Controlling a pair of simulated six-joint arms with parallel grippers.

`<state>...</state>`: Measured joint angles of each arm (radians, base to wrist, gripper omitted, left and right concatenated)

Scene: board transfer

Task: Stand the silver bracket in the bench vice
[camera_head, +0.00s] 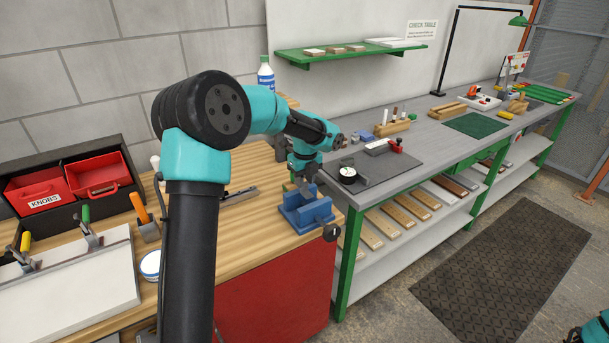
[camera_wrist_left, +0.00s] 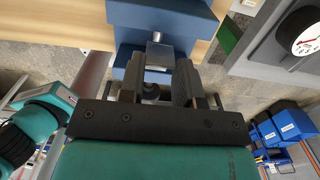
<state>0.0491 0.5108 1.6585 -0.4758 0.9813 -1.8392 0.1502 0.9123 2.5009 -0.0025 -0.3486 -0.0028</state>
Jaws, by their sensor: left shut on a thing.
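The blue bench vice (camera_head: 306,212) sits at the right front corner of the wooden bench. It also shows at the top of the left wrist view (camera_wrist_left: 165,17). My left gripper (camera_head: 304,181) points down right over the vice. In the left wrist view its two dark fingers (camera_wrist_left: 158,70) are shut on the silver bracket (camera_wrist_left: 157,50), a small grey metal piece against the blue of the vice. I cannot tell whether the bracket is seated between the jaws or just above them. The bracket is hard to make out in the head view. My right gripper is not in view.
A dial gauge (camera_head: 347,172) lies on a dark mat on the grey bench, just right of the vice. A grey metal bar (camera_head: 239,196) lies on the wood to its left. Red bins (camera_head: 92,172) and a white board (camera_head: 75,290) stand further left.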

